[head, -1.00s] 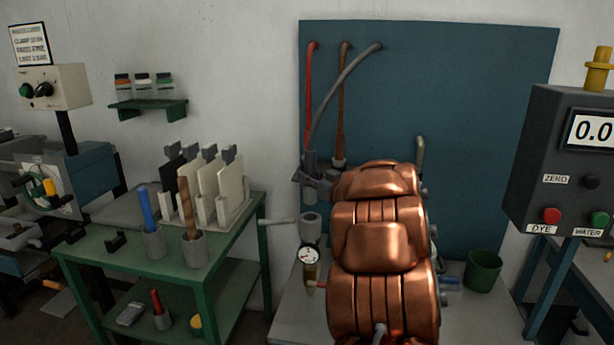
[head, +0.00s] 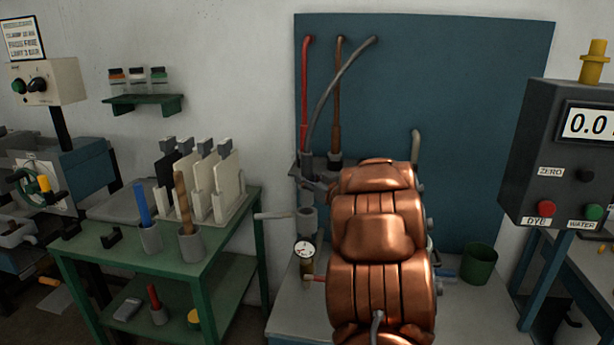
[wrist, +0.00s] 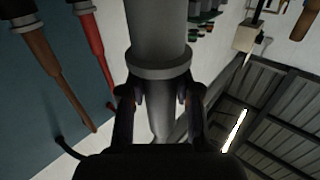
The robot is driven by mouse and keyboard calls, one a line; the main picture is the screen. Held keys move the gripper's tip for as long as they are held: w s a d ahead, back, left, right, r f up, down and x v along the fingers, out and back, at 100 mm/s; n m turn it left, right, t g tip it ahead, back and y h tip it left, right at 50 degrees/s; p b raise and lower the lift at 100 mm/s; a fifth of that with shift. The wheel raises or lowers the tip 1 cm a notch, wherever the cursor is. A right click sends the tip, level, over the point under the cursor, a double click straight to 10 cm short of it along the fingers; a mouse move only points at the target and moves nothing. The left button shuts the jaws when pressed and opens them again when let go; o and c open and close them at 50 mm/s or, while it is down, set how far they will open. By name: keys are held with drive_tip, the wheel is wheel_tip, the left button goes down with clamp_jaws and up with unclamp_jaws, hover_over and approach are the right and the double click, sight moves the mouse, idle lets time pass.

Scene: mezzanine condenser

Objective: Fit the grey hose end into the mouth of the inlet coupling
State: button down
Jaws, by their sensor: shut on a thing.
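My gripper (wrist: 160,98) is shut on the grey hose, just behind the collar of the grey hose end (wrist: 160,35), which fills the top middle of the wrist view. In the head view the grey hose (head: 325,98) runs from the blue board's top down to my gripper (head: 317,178), which is partly hidden by my copper-coloured arm. The inlet coupling (head: 307,222) is a grey upright cylinder directly below the hose end. The two look very close in the head view. I cannot tell whether the tip is inside the mouth. The coupling is not distinguishable in the wrist view.
A red hose (head: 305,95) and a brown hose (head: 338,100) hang beside the grey one on the blue board (head: 460,120). A pressure gauge (head: 304,250) stands just below the coupling in the picture. A green cup (head: 480,264) is at the right.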

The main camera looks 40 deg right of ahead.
sight(311, 203)
drive_tip(key=shift+f+b, duration=1.3)
drive_tip(key=shift+f, duration=2.3)
drive_tip(key=c, duration=0.7)
unclamp_jaws()
drive_tip(key=shift+f, duration=0.1)
drive_tip(key=shift+c, duration=0.2)
drive_tip(key=shift+s, duration=0.1)
drive_tip(key=s+a, duration=0.1)
drive_tip(key=s, duration=1)
drive_tip(key=shift+s+a, duration=0.25)
drive_tip(key=shift+s, duration=0.1)
